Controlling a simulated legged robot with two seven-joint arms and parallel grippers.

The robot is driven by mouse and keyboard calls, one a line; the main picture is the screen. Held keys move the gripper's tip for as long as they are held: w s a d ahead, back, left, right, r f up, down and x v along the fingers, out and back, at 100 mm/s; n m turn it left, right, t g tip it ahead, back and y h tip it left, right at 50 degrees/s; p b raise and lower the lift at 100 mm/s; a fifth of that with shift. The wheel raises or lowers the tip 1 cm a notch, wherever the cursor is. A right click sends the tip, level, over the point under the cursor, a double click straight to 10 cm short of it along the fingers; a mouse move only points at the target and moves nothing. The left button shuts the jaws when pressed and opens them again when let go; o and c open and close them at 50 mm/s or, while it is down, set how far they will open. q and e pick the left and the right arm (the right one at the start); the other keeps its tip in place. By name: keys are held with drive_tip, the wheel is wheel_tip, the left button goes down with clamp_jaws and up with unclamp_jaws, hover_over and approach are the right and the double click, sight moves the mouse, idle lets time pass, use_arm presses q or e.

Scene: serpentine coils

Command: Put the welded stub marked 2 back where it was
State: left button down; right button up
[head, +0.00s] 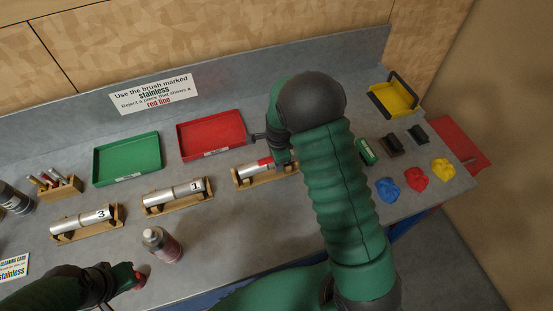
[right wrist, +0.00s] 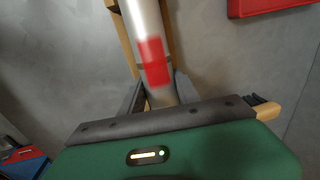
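A metal stub with a red band (head: 263,163) lies in a wooden cradle (head: 243,183) right of centre, partly behind my right arm; no number shows on it. In the right wrist view the stub (right wrist: 143,25) runs down between the dark fingers of my right gripper (right wrist: 160,97). Whether they press on it is unclear. Stub 1 (head: 180,191) and stub 3 (head: 85,220) lie in their own cradles to the left. My left gripper (head: 128,281) is low at the left beside a small red thing (head: 138,282); its fingers are not clear.
A green tray (head: 127,178) and a red tray (head: 210,155) stand behind the cradles. A bottle (head: 161,244) stands in front of stub 1. A brush rack (head: 60,190) is at left. Coloured lumps (head: 415,179), dark blocks (head: 391,146) and a yellow holder (head: 393,100) lie right.

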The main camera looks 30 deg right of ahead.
drive_tip(key=o, duration=0.4)
drive_tip(key=shift+w+a, duration=0.25)
drive_tip(key=shift+a, duration=0.5)
drive_tip(key=shift+s+d, duration=0.1)
drive_tip(key=shift+d, duration=0.2)
drive_tip(key=shift+d+r, duration=0.25)
drive_tip(key=r, duration=0.5)
drive_tip(key=shift+s+r, duration=0.15)
drive_tip(key=shift+s, duration=0.15)
wheel_tip(320, 180, up, 6)
drive_tip(key=s+a, duration=0.1)
drive_tip(key=a, duration=0.1)
use_arm(q)
drive_tip(key=shift+w+a+f, duration=0.25)
drive_tip(key=shift+a+f, duration=0.1)
drive_tip(key=shift+f, duration=0.05)
use_arm(e)
drive_tip(key=s+a+n, duration=0.5)
drive_tip(key=s+n, duration=0.2)
drive_tip(key=n, duration=0.3)
drive_tip(key=s+a+f+n, duration=0.1)
drive_tip(key=s+a+n, duration=0.3)
drive_tip(key=s+n, duration=0.3)
drive_tip(key=n, duration=0.3)
drive_tip(key=shift+a+f+n+t, duration=0.25)
drive_tip(key=shift+a+n+t, duration=0.15)
